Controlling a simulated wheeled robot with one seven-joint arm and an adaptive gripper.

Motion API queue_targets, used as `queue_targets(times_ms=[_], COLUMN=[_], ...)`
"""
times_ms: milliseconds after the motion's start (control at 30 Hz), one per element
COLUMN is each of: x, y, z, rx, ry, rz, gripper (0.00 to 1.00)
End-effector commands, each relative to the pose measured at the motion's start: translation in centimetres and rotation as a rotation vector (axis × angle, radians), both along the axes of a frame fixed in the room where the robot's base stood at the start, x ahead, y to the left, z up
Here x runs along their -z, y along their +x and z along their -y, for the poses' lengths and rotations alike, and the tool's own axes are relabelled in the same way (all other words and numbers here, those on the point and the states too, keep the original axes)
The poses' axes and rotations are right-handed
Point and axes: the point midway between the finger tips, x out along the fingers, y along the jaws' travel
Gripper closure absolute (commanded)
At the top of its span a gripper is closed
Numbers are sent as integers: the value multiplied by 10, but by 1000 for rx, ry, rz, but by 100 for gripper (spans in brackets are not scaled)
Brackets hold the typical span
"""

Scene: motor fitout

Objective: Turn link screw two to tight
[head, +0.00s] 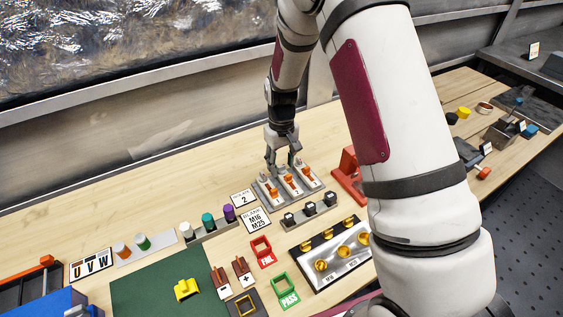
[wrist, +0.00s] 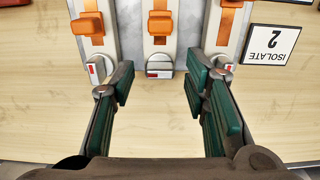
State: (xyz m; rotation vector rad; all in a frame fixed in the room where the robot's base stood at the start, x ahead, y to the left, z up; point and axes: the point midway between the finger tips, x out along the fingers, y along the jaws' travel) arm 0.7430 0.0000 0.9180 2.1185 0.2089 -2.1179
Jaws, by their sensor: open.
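Three grey link units with orange handles stand side by side on a grey plate. The middle unit (head: 289,184) also shows in the wrist view, with its orange handle (wrist: 160,24). At its near end in the wrist view is a round grey screw (wrist: 160,62) with a slot and a small red and white window below. My gripper (wrist: 160,88) is open and empty. Its green-padded fingers stand apart on either side of that screw's line, not touching it. In the head view my gripper (head: 284,162) is over the far end of the link units.
The outer units' screw ends, left (wrist: 96,68) and right (wrist: 226,66), lie close to my fingertips. An "ISOLATE 2" card (wrist: 270,44) lies beside them. A red bracket (head: 349,178) and a rack of dark blocks (head: 310,211) are nearby. Bare wood lies behind the units.

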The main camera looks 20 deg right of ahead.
Motion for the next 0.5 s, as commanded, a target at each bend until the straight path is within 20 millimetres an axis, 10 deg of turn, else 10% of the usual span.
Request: queue_targets(times_ms=[233,500], x=[0,0], y=[0,0], z=[0,0], rx=[0,10], ry=[0,0], rz=[0,0], gripper=[100,100])
